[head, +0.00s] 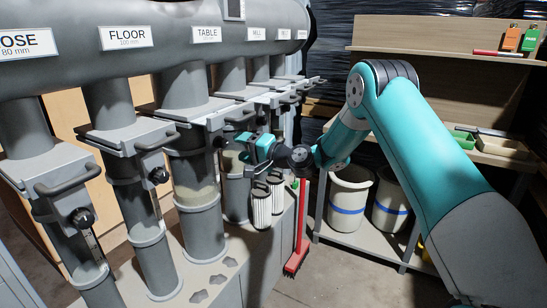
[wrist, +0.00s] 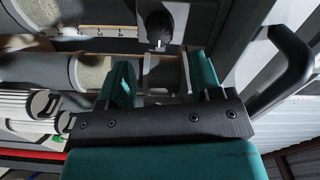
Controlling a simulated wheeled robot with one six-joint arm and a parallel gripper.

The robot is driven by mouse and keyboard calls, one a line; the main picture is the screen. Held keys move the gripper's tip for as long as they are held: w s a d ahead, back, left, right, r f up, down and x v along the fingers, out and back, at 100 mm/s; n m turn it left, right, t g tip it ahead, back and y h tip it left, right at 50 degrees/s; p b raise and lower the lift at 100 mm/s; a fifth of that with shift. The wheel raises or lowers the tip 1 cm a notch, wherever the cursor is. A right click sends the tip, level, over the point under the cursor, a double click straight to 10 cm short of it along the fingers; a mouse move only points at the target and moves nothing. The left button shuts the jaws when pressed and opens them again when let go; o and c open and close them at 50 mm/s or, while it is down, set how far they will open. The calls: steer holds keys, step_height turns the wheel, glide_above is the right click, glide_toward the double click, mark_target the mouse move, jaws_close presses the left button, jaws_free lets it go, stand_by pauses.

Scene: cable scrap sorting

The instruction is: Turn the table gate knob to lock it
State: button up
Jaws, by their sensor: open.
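The table gate (head: 190,108) is a grey slide plate across the duct under the TABLE label (head: 207,34). Its black knob (head: 219,142) sits on the right side of the gate, below the loop handle. My gripper (head: 246,147) is just right of this knob in the head view. In the wrist view my gripper (wrist: 162,72) is open, with teal fingers either side and nothing held. A black knob (wrist: 160,25) on a short stem shows beyond the fingertips, roughly centred between them. I cannot tell the exact gap in depth or the knob's lock state.
A black loop handle (wrist: 287,70) is close on the right of the wrist view. Neighbouring gates include the FLOOR gate (head: 128,135), on the left. Ribbed white filter cartridges (head: 262,205) stand below my gripper. A red brush (head: 298,235) stands beside them; bins sit at right.

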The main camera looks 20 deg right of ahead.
steer(key=b+v, duration=0.1)
steer(key=v, duration=1.1)
steer(key=shift+b, duration=0.35)
steer(key=shift+a, duration=0.1)
